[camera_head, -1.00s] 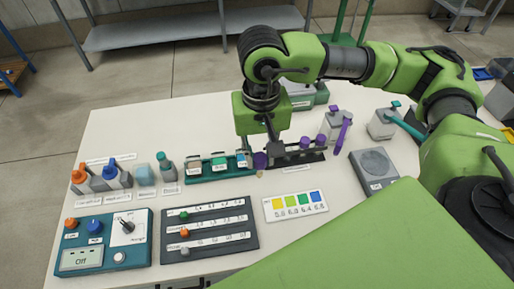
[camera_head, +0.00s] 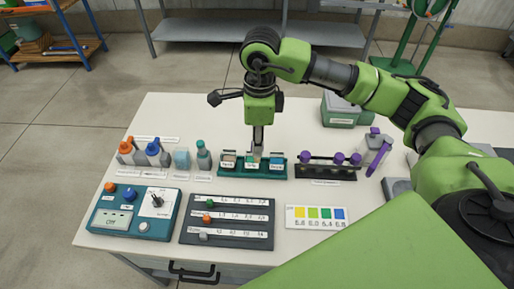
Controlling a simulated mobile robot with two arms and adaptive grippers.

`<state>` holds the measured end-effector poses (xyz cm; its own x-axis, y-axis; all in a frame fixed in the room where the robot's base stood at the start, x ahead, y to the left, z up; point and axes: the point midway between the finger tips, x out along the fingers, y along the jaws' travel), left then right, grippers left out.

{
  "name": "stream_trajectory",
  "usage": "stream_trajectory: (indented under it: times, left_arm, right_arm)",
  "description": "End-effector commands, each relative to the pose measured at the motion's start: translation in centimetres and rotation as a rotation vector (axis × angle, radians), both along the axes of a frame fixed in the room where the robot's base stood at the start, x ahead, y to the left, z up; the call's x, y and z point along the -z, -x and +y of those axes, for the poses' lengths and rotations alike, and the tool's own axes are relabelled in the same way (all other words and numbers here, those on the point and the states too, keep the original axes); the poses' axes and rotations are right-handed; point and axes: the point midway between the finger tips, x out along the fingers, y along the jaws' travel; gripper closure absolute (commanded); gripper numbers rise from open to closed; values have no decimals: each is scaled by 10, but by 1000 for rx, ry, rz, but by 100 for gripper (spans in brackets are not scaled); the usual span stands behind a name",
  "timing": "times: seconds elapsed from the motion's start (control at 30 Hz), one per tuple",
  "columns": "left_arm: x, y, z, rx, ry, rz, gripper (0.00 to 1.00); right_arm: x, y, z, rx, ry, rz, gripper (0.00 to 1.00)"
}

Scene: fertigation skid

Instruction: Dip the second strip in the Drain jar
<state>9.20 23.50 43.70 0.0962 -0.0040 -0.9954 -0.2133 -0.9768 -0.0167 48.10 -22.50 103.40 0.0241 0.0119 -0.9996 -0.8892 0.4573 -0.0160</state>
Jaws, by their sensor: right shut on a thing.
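My right gripper (camera_head: 257,148) points straight down over the green rack (camera_head: 240,173), at its middle jar (camera_head: 251,165). It is shut on a thin strip, which is mostly hidden by the fingers; I cannot tell whether its tip is inside the jar. The rack also holds a left jar (camera_head: 228,161) with a brownish lid and a right jar (camera_head: 277,163) with a blue-grey lid. The jar labels are too small to read. Purple-topped strips (camera_head: 338,158) stand in the black holder (camera_head: 330,172) to the right, with a gap among them. My left gripper is out of view.
Orange-capped and blue-capped bottles (camera_head: 153,148) stand left of the rack. In front are a teal control box (camera_head: 133,212), a dark slider board (camera_head: 228,221) and a colour chart (camera_head: 316,217). A grey container (camera_head: 376,150) with a purple bar stands right of the holder.

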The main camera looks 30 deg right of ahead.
Motion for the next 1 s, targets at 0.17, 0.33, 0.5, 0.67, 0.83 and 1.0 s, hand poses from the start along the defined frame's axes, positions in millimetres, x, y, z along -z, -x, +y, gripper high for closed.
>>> stream_trajectory:
  times: [0.17, 0.33, 0.5, 0.67, 0.83, 1.0]
  left_arm:
    - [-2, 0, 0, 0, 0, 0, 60]
    - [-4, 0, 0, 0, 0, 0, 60]
    - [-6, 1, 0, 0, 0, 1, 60]
    - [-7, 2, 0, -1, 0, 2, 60]
    - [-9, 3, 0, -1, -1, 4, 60]
    - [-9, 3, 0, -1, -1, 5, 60]
  right_arm:
    - [9, -15, -13, 444, -13, 11, 89]
    - [19, -27, -29, 874, -22, 18, 89]
    - [30, -36, -46, 1302, -29, 26, 89]
    - [43, -42, -64, 1707, -31, 31, 89]
    - [55, -46, -82, 2082, -30, 30, 89]
    - [63, -47, -94, 2327, -29, 28, 89]
